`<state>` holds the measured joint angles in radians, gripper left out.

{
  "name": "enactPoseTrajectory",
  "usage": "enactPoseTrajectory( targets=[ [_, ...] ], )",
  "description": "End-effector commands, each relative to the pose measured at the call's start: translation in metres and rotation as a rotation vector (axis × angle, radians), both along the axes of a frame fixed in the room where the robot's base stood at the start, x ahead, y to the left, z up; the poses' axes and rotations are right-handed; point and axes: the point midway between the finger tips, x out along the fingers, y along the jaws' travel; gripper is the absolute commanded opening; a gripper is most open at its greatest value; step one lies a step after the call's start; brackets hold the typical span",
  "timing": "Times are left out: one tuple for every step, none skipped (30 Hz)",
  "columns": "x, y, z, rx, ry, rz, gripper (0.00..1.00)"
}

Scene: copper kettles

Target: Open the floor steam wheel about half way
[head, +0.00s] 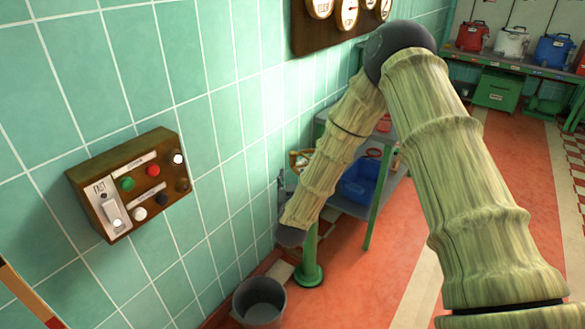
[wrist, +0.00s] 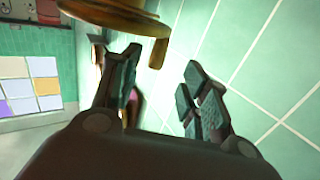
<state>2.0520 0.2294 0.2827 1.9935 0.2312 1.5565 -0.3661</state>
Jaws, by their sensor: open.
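In the head view, a green floor stand (head: 309,268) rises beside the tiled wall, largely behind my forearm. A small yellow-brown part of what looks like the steam wheel (head: 298,160) shows beside my arm, above the stand. In the wrist view, a yellow-brown round piece (wrist: 125,18), probably the wheel, with a short peg hanging from it, is at the top edge and cut off. My gripper (wrist: 160,72) is open, its fingers spread and nothing visibly held between them. The peg is just beyond the fingertips; I cannot tell whether they touch it.
A switch box (head: 130,183) with coloured buttons is on the left wall. A grey bucket (head: 259,302) stands on the floor near the stand. A shelf with a blue bin (head: 362,182) is behind my arm. The red floor (head: 350,290) right of the stand is clear.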

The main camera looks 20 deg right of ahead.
Motion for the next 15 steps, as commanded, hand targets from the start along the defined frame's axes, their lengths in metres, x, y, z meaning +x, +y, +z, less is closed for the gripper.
enactPoseTrajectory(
  targets=[
    [0.004,-0.002,0.004,-0.002,-0.015,-0.008,0.45],
    [0.006,-0.003,0.006,-0.004,-0.021,-0.011,0.45],
    [0.009,-0.003,0.007,-0.005,-0.025,-0.014,0.45],
    [0.011,-0.004,0.008,-0.005,-0.026,-0.014,0.45],
    [0.013,-0.005,0.008,-0.005,-0.026,-0.014,0.45],
    [0.017,-0.006,0.008,-0.005,-0.026,-0.014,0.45],
    [0.021,-0.008,0.008,-0.005,-0.026,-0.014,0.45],
    [0.024,-0.009,0.008,-0.005,-0.025,-0.014,0.45],
    [0.030,-0.011,0.008,-0.005,-0.025,-0.013,0.45],
    [0.035,-0.013,0.008,-0.005,-0.026,-0.014,0.45],
    [0.039,-0.014,0.008,-0.005,-0.025,-0.014,0.45],
    [0.046,-0.016,0.007,-0.004,-0.024,-0.014,0.45],
    [0.050,-0.018,0.007,-0.004,-0.025,-0.014,0.45],
    [0.055,-0.019,0.007,-0.004,-0.024,-0.014,0.45],
    [0.061,-0.021,0.007,-0.005,-0.024,-0.014,0.45]
  ],
)
